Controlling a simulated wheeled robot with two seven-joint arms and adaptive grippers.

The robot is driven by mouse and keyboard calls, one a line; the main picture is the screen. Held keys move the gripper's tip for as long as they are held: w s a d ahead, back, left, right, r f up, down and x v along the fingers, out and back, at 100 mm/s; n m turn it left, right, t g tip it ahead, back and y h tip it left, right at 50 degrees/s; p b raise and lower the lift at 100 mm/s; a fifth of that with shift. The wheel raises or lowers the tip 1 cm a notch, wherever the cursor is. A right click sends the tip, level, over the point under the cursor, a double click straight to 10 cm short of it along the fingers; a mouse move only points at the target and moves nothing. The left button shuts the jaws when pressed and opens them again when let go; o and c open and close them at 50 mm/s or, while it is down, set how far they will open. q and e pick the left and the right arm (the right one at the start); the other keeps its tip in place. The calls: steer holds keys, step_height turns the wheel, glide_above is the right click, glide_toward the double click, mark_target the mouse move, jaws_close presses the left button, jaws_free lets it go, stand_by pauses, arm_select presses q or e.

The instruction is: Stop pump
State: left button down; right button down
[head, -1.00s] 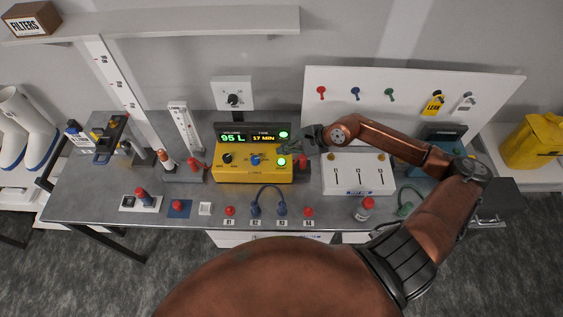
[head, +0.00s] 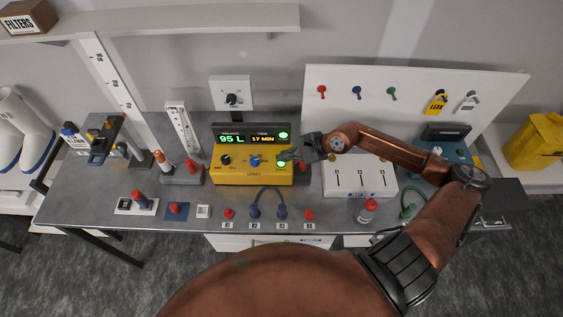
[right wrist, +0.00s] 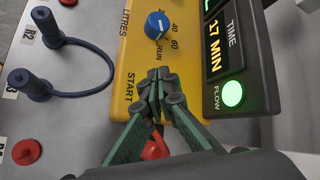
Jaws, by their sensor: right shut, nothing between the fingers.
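The yellow pump (head: 235,180) stands at the middle of the bench. Its display (head: 247,139) reads 95 L and 17 MIN, and its flow light (right wrist: 232,93) glows green. A blue dial (head: 255,161) sits on its face, near the word RUN in the right wrist view. My right gripper (head: 288,157) is shut and empty at the pump's right end, by the lit green START button (head: 281,163). In the right wrist view its fingertips (right wrist: 160,74) hide that button; I cannot tell whether they touch it. My left gripper is not in view.
A white box with slots (head: 360,181) stands right of the pump. Numbered ports with a looped dark hose (head: 268,190) lie in front.

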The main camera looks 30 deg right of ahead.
mark_target(283, 163)
stand_by(0.8)
steer(key=shift+f+b, duration=0.45)
steer(key=shift+b, duration=0.15)
steer(key=shift+f+b, duration=0.4)
steer(key=shift+b, duration=0.05)
stand_by(0.4)
steer(key=shift+r, duration=0.15)
steer(key=shift+r+p, duration=0.3)
steer(key=shift+r, duration=0.4)
steer(key=shift+r+p, duration=1.1)
steer(key=shift+r, duration=1.45)
